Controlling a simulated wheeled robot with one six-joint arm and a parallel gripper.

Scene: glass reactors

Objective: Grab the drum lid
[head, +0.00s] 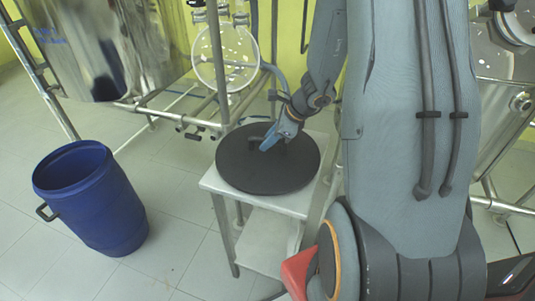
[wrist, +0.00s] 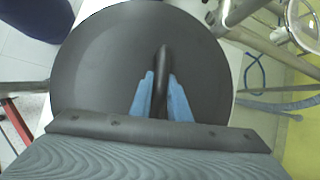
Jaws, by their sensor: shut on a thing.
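The drum lid (head: 250,170) is a round black disc with a raised handle. It lies on a small white table (head: 225,191) in the head view. In the wrist view the lid (wrist: 100,75) fills the middle, with its dark handle (wrist: 163,60) standing up from it. My gripper (head: 272,142) reaches down onto the lid from above. Its blue fingers (wrist: 162,97) are on either side of the handle and shut on it. The open blue drum (head: 95,205) stands on the floor to the left of the table.
A metal frame with a round glass flask (head: 226,58) stands behind the table. A large shiny vessel (head: 110,45) is at the back left. More glass and pipework is at the right. The tiled floor between drum and table is clear.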

